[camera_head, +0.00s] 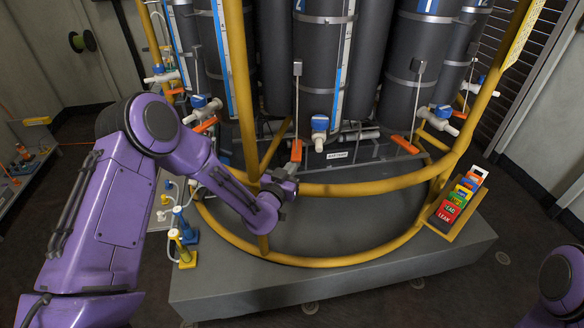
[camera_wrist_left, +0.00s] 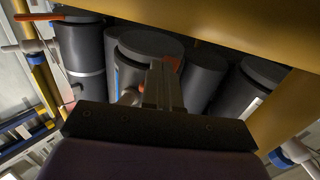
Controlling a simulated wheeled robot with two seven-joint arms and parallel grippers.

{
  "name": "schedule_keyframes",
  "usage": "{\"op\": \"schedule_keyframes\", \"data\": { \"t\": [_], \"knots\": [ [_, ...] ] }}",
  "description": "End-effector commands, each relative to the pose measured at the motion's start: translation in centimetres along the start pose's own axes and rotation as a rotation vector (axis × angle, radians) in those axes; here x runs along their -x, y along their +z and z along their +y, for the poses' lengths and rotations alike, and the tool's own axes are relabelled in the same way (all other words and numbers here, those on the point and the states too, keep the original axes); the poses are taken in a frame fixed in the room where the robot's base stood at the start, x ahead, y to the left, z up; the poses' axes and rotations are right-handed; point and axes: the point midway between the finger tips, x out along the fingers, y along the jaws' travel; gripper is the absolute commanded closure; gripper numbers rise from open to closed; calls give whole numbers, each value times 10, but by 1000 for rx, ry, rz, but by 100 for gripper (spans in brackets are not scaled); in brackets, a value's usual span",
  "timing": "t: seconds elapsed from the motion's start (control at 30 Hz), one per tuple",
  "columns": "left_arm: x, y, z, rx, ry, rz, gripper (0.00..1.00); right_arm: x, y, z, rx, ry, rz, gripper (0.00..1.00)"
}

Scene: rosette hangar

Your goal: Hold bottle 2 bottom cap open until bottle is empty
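Tall dark grey bottles stand in a ring inside a yellow frame; the number labels at the top are cut off, so I cannot tell for certain which is bottle 2. The front middle bottle (camera_head: 320,75) has a blue-and-white valve (camera_head: 319,131) low on it. An orange lever (camera_head: 296,150) hangs below a thin wire beside it. My left gripper (camera_head: 287,179) meets this lever at its fingertips; the fingers (camera_wrist_left: 161,88) look closed together, with orange (camera_wrist_left: 178,64) at their tips. The bottle's bottom cap is not clear to see. My right gripper is out of view.
The yellow lower ring (camera_head: 350,188) passes close by my left arm. Another orange lever (camera_head: 405,145) hangs to the right. Blue and yellow stands (camera_head: 184,236) are at the left of the grey base (camera_head: 330,282). A card box (camera_head: 454,207) sits at the right.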

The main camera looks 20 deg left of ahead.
Motion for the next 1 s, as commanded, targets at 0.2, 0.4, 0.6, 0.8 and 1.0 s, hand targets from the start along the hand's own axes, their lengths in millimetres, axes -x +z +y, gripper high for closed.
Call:
{"op": "schedule_keyframes", "data": {
  "t": [0.2, 0.4, 0.6, 0.8, 1.0],
  "knots": [
    [-2, -10, 0, 0, 0, 3, 100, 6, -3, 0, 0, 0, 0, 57],
    [-4, -20, -1, 1, -2, 10, 100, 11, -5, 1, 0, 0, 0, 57],
    [-6, -28, -2, 2, -3, 14, 100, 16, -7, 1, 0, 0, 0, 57],
    [-8, -36, -3, 2, -4, 15, 100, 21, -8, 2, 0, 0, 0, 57],
    [-8, -33, -3, 2, -4, 15, 100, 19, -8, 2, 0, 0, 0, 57]
  ]
}}
